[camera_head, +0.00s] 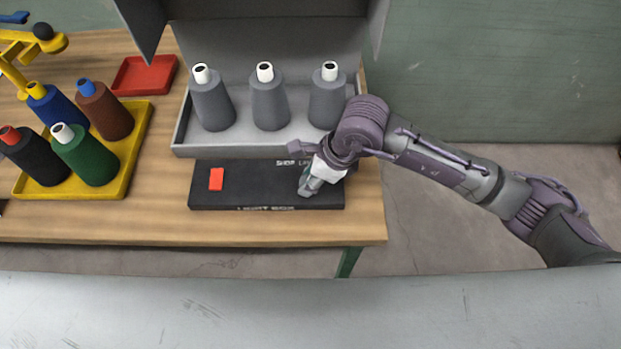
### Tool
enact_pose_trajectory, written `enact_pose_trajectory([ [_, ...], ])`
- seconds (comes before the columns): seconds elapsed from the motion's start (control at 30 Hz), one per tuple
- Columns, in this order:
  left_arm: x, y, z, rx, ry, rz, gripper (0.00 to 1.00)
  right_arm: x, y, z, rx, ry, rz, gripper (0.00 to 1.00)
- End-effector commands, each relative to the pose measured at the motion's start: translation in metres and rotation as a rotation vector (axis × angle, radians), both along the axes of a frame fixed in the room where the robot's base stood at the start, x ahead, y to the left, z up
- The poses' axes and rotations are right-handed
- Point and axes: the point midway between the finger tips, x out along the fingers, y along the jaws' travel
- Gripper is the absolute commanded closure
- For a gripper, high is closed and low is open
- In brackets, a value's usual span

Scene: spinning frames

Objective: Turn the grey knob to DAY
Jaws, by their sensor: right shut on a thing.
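The dark control panel (255,188) of the light box lies at the front of the wooden table. Part of a white label reading like "SHOP LA" shows on its back edge, and "LIGHT BOX" is on its front. My right gripper (308,190) reaches down onto the right part of this panel and is shut on the grey knob there. The gripper hides most of the knob, so I cannot read its pointer or a DAY mark. My left gripper is not in view.
A red rocker switch (216,179) sits on the panel's left part. Behind, three grey cones (269,103) stand in a grey booth tray (250,145). At left are a yellow tray (137,150) with several coloured cones and a red tray (145,76).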

Motion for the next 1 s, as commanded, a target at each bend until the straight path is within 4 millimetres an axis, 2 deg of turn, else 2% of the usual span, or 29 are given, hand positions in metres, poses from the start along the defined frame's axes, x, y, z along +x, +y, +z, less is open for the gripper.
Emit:
enact_pose_trajectory([
  [0.4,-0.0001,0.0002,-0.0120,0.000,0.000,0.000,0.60,-0.0009,-0.0002,-0.0004,-0.002,0.000,-0.183,0.98],
  [0.93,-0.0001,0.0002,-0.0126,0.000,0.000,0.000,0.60,-0.0007,-0.0001,0.0002,-0.002,0.001,-0.209,0.98],
  [0.97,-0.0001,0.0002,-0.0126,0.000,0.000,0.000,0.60,-0.0007,-0.0001,0.0002,-0.002,0.001,-0.209,0.62],
  [1.0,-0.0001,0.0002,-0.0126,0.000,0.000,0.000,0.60,-0.0007,-0.0001,0.0002,-0.002,0.001,-0.209,0.55],
])
